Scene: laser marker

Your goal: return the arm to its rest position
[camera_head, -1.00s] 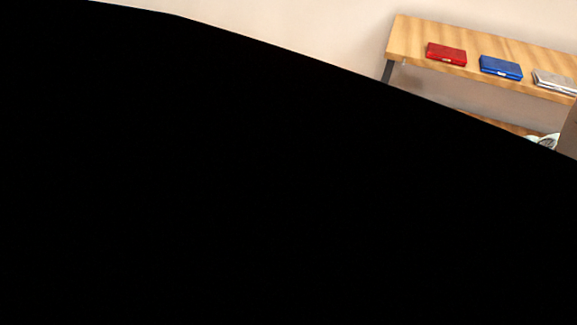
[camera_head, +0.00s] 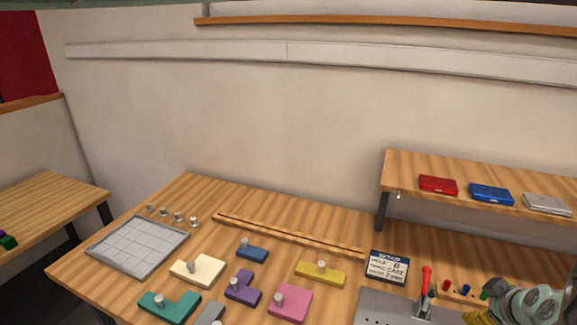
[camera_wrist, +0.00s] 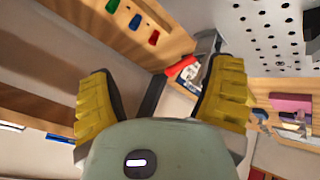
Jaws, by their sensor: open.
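My gripper (camera_wrist: 164,72) shows in the wrist view with its two yellow fingers spread wide apart. Nothing is between the fingers. In the head view, part of my arm's end shows at the lower right corner, beside the metal plate and near the small coloured pegs. Its lower part is cut off by the picture edge.
A perforated metal plate (camera_head: 385,310) with a red-handled clamp (camera_head: 426,283) lies near my arm. Red (camera_head: 438,185), blue (camera_head: 491,194) and grey cases (camera_head: 547,204) lie on the shelf. Coloured puzzle pieces and a grid tray (camera_head: 138,222) are at left.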

